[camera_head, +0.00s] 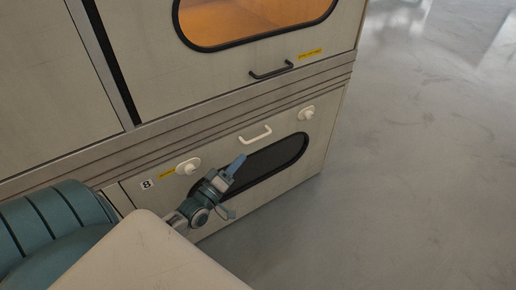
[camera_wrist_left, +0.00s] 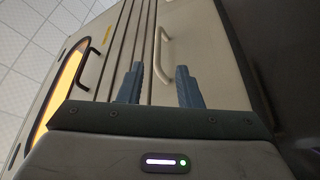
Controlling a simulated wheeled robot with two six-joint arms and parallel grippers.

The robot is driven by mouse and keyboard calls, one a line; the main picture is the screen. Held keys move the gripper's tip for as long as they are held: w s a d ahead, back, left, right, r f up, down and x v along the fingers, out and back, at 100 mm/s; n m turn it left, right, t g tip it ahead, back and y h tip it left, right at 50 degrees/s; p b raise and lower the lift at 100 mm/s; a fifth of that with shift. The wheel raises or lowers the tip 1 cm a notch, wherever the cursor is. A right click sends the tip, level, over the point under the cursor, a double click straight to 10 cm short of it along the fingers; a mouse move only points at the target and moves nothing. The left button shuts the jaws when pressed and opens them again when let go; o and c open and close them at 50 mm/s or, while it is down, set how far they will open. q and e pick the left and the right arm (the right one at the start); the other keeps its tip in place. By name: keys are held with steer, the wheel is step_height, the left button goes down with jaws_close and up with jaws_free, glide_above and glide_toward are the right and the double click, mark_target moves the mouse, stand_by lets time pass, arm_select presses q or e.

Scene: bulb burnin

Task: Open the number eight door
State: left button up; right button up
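The number eight door (camera_head: 228,153) is the lower cream door, marked by an "8" label (camera_head: 147,184) at its left; it looks shut. It has a white bar handle (camera_head: 255,134), a dark oval window (camera_head: 283,153), and a white knob latch at its left (camera_head: 188,166) and right (camera_head: 307,113). My left gripper (camera_head: 234,187) is open and empty in front of the door, below the handle in the head view. In the left wrist view the white handle (camera_wrist_left: 162,50) lies ahead, its near end between the spread fingers (camera_wrist_left: 160,66). My right gripper is not in view.
An upper door (camera_head: 230,75) with an orange-lit window (camera_head: 245,20) and a black handle (camera_head: 271,69) sits above. Ridged trim (camera_head: 200,128) separates the doors. Grey floor (camera_head: 420,170) to the right is clear.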

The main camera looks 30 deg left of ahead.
mark_target(258, 139)
arm_select(q)
steer(key=b+x, duration=0.2)
steer(key=x, duration=0.8)
steer(key=shift+w+r, duration=0.25)
steer(key=shift+w, duration=0.1)
jaws_close()
steer(key=shift+d, duration=0.1)
